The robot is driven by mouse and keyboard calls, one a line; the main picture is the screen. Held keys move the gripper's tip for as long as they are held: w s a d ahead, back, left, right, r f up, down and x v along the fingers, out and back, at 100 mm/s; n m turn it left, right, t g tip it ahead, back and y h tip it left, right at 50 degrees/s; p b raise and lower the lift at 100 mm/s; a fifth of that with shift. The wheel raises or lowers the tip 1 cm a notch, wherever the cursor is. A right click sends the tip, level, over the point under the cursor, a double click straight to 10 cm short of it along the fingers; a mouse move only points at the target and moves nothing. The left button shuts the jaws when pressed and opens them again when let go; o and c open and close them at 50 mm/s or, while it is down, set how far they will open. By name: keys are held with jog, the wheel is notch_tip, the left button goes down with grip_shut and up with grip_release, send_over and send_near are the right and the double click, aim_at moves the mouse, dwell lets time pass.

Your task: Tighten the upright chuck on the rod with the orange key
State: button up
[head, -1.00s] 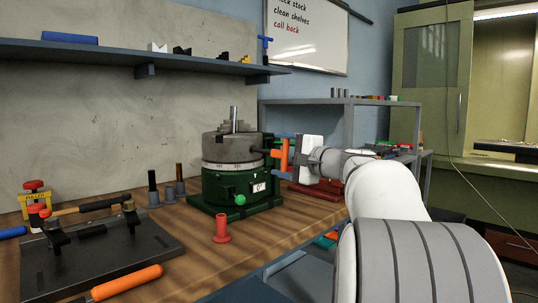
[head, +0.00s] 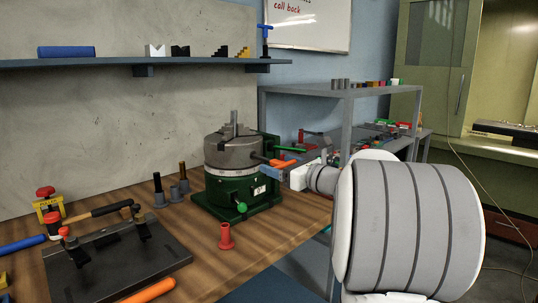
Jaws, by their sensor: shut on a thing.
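The upright chuck (head: 231,153) is a grey cylinder with stepped jaws on a green base (head: 228,188). A thin grey rod (head: 234,118) stands upright in its middle, among the jaws. The orange key (head: 282,163) is at the chuck's right side, its dark shank pointing into the chuck wall. How deep its tip sits is hidden. The key's orange handle looks nearly level. My gripper (head: 277,170) is shut on the handle, coming from the right. My white wrist and arm fill the right side of the view.
A red flanged peg (head: 226,236) stands in front of the base. A dark plate (head: 112,262) with clamps lies at the left front, an orange-handled tool (head: 150,291) beside it. Dark posts (head: 183,178) stand left of the chuck. A grey shelf rack (head: 348,110) rises behind my arm.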

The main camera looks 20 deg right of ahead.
jog(key=shift+m, duration=0.4)
jog(key=shift+s, duration=0.1)
jog(key=shift+v, duration=1.15)
jog(key=shift+r+n+b, duration=0.1)
jog(key=shift+n+b, duration=9.1)
jog(key=shift+b, duration=2.35)
